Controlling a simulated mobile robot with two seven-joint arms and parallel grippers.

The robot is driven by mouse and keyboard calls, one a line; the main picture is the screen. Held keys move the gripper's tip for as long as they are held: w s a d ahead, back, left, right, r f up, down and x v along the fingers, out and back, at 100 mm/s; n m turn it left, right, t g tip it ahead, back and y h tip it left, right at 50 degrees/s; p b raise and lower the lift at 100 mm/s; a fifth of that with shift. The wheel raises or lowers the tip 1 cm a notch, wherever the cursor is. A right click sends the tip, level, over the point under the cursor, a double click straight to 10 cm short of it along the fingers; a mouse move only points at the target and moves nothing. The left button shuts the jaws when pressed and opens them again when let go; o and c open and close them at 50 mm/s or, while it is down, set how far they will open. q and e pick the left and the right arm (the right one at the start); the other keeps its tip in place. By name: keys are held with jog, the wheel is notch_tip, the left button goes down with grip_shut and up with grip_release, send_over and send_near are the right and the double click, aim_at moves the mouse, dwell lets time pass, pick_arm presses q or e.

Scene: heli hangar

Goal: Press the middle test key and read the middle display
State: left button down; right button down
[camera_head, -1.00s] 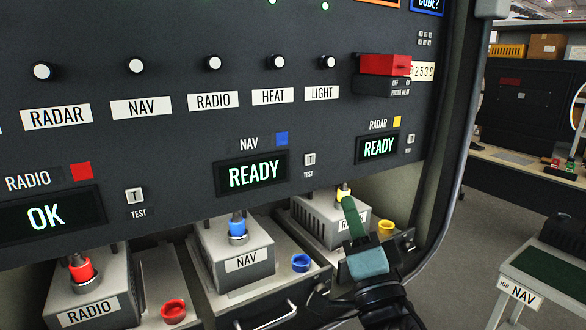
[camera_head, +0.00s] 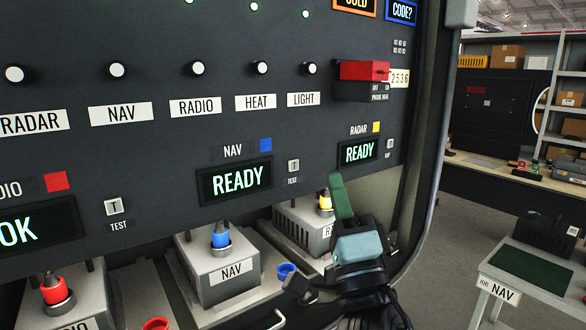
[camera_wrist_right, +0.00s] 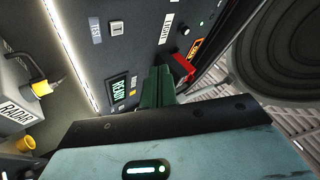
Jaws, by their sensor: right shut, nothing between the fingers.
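The middle display (camera_head: 236,181), under the NAV label and a blue square, reads READY in green. The middle test key (camera_head: 293,166), a small light key marked T, sits just right of it above the word TEST. My right gripper (camera_head: 336,178) is shut and empty, its green fingers pointing up below and right of that key, apart from it. In the right wrist view the shut green fingers (camera_wrist_right: 157,86) are before the panel, near the radar display (camera_wrist_right: 118,93). My left gripper is not in view.
The left display (camera_head: 30,230) reads OK, with its own test key (camera_head: 113,206). The radar display (camera_head: 358,151) reads READY. A red guarded switch (camera_head: 364,71) juts out above right. The NAV box (camera_head: 215,265) and its neighbours stand below the panel. A table (camera_head: 530,275) stands at right.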

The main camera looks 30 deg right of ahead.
aim_at(293, 165)
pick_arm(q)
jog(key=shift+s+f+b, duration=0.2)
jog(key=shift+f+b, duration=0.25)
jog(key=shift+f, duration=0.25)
pick_arm(e)
jog(key=w, duration=0.7)
jog(key=shift+a, duration=0.25)
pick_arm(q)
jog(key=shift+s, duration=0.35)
pick_arm(e)
jog(key=shift+y, duration=0.3)
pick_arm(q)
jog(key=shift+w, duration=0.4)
pick_arm(e)
jog(key=shift+w+b, duration=0.4)
jog(key=shift+w, duration=0.1)
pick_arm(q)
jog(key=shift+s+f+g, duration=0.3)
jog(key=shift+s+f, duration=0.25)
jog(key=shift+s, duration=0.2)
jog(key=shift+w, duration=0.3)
pick_arm(e)
jog(key=shift+w, duration=0.1)
